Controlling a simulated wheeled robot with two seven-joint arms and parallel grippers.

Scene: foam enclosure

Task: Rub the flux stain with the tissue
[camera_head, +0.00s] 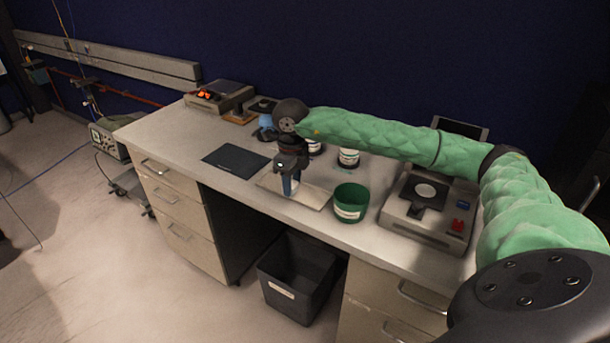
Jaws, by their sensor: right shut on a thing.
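My right arm reaches in from the right, and its gripper (288,190) points down over a pale flat plate (315,198) on the bench. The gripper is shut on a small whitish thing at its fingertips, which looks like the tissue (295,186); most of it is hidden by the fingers. The tissue is at or very near the plate's surface; I cannot tell whether it touches. I cannot make out the flux stain; it may be under the gripper or too small to see. My left gripper is not in view.
A green pot (351,203) stands close right of the plate, with a grey device (430,212) beyond it. A black mat (236,161) lies to the left. White-labelled containers (348,158) stand behind. A dark bin (300,279) is on the floor below.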

